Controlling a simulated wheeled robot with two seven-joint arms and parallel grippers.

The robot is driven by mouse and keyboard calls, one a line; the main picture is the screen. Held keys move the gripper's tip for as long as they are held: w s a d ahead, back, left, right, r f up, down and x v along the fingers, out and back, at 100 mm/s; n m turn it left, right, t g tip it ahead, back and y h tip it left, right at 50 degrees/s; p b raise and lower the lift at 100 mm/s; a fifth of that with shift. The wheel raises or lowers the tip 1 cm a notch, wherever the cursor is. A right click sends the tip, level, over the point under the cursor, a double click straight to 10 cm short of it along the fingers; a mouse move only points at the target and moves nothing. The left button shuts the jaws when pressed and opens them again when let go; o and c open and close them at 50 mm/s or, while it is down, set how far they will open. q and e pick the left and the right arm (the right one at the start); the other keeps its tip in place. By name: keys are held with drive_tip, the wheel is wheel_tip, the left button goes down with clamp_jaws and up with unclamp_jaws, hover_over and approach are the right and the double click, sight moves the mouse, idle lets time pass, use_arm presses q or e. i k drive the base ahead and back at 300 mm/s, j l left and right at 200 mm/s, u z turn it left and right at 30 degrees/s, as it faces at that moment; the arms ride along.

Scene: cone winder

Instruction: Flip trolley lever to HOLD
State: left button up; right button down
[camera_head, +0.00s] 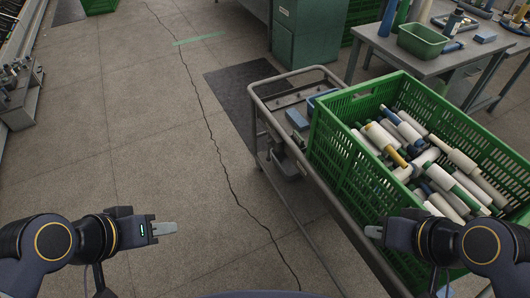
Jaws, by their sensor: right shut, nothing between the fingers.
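The grey metal trolley (333,74) stands right of centre, with a tube frame at its far end. A small dark mechanism (285,160) sits low on its left side near that end. I cannot make out which part is the lever or its position. My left gripper (166,228) is over open floor, well left of the trolley. It is seen edge-on, so its jaw opening is unclear. My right gripper (374,231) is shut and empty, by the trolley's left side and the near end of the green crate. Neither touches the mechanism.
A green crate (345,165) full of yarn tubes and cones fills much of the trolley. A grey table (388,48) with a small green bin (422,41) stands behind. A dark mat (240,92) lies beyond the trolley.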

sight(268, 158)
drive_tip(key=i+j+z, duration=0.1)
drive_tip(key=i+j, duration=0.35)
drive_tip(key=i+j+z, duration=0.1)
drive_tip(key=i+j, duration=0.35)
drive_tip(key=i+j+z, duration=0.1)
drive_tip(key=i+j, duration=0.3)
drive_tip(key=j, duration=0.2)
drive_tip(key=i+j+z, duration=0.1)
drive_tip(key=i+j, duration=0.3)
drive_tip(key=j, duration=0.2)
